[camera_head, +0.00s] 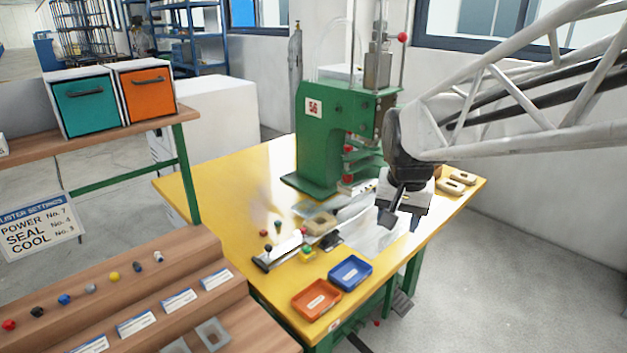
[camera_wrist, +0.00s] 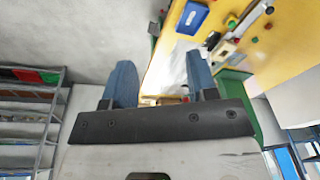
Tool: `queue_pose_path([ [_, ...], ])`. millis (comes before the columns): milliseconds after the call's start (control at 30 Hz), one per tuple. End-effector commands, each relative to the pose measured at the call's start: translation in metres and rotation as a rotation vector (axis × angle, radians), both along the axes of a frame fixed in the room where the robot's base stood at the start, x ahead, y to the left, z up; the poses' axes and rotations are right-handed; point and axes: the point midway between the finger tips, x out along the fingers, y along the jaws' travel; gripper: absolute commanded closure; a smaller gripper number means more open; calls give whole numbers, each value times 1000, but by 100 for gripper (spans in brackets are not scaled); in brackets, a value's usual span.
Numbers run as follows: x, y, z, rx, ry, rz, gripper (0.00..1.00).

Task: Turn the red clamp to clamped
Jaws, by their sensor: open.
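Several small red parts show, and I cannot tell for sure which is the red clamp or how it is turned. One red knob (camera_head: 347,149) is on the front of the green press (camera_head: 325,130), and another red knob (camera_head: 347,186) is lower, near its base. A small red ball (camera_head: 263,233) stands on the yellow table's left part.
A blue tray (camera_head: 350,272) and an orange tray (camera_head: 317,299) sit at the yellow table's (camera_head: 225,185) front edge. A black-knobbed lever fixture (camera_head: 277,256) lies left of them. Pale blocks (camera_head: 457,182) lie at the right corner. A wooden bench (camera_head: 150,285) stands front left.

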Motion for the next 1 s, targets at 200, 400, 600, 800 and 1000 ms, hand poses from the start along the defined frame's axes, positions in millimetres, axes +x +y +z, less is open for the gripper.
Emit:
queue_pose_path([
  [200,55,15,-6,13,20,-67,47],
  [400,104,29,-16,24,35,-130,47],
  [600,152,46,-31,32,52,-195,47],
  [800,199,64,-50,40,68,-258,47],
  [1000,245,83,-74,46,83,-322,47],
])
